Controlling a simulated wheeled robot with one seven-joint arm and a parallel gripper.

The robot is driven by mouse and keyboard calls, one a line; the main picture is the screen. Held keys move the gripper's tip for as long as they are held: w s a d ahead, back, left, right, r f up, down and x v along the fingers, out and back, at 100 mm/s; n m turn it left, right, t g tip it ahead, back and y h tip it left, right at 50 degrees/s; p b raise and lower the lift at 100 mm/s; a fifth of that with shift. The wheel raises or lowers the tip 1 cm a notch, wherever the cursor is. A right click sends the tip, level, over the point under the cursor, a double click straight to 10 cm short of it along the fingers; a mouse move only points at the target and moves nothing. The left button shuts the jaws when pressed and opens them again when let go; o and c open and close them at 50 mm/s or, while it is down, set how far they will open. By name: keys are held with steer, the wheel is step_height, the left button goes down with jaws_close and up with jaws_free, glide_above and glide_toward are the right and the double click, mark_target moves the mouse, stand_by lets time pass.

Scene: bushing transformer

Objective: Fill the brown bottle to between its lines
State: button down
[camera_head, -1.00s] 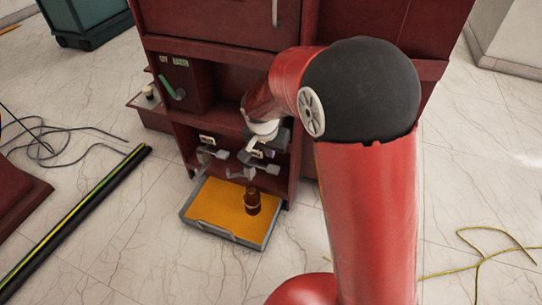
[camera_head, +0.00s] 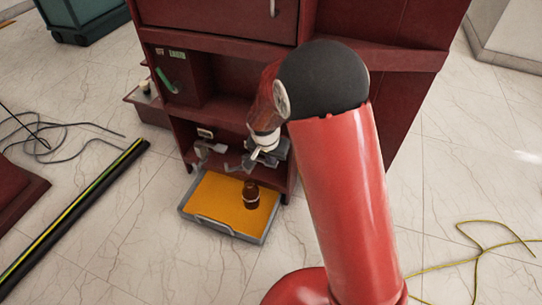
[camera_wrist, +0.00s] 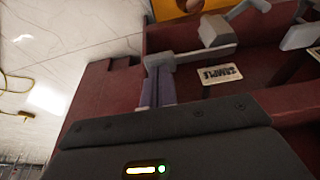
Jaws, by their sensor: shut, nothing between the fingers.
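The brown bottle (camera_head: 251,196) stands upright on the orange floor of a grey-rimmed tray (camera_head: 190,207) below the cabinet. A pale band shows low on it, but its lines and liquid level are too small to read. Two grey taps sit on the cabinet shelf above: a left tap (camera_head: 204,152) and a right tap (camera_head: 236,166), partly hidden by my arm. My gripper (camera_head: 255,157) is shut and empty beside the right tap. In the wrist view the fingers (camera_wrist: 157,88) are close to a grey lever (camera_wrist: 190,57); I cannot tell whether they touch.
The red cabinet (camera_head: 215,33) surrounds the taps, with shelf edges close to my gripper. A SAMPLE label (camera_wrist: 219,75) is beside the lever. A green-handled switch (camera_head: 166,80) is at upper left. A black-yellow bar (camera_head: 75,212) and a yellow cable (camera_head: 478,258) lie on the floor.

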mark_target(273, 166)
steer(key=f+b, duration=0.2)
steer(key=b, duration=0.1)
steer(key=f+y+b, duration=0.1)
steer(key=shift+s+d+f+t+b, duration=0.15)
steer(key=shift+d+f+t+b, duration=0.15)
steer(key=shift+d+b, duration=0.1)
steer(key=shift+f+b, duration=0.45)
steer(key=shift+f, duration=0.05)
steer(key=shift+d, duration=0.1)
steer(key=shift+s+f, duration=0.2)
stand_by(0.3)
steer(key=shift+a+r, duration=0.15)
steer(key=shift+a, duration=0.05)
stand_by(5.8)
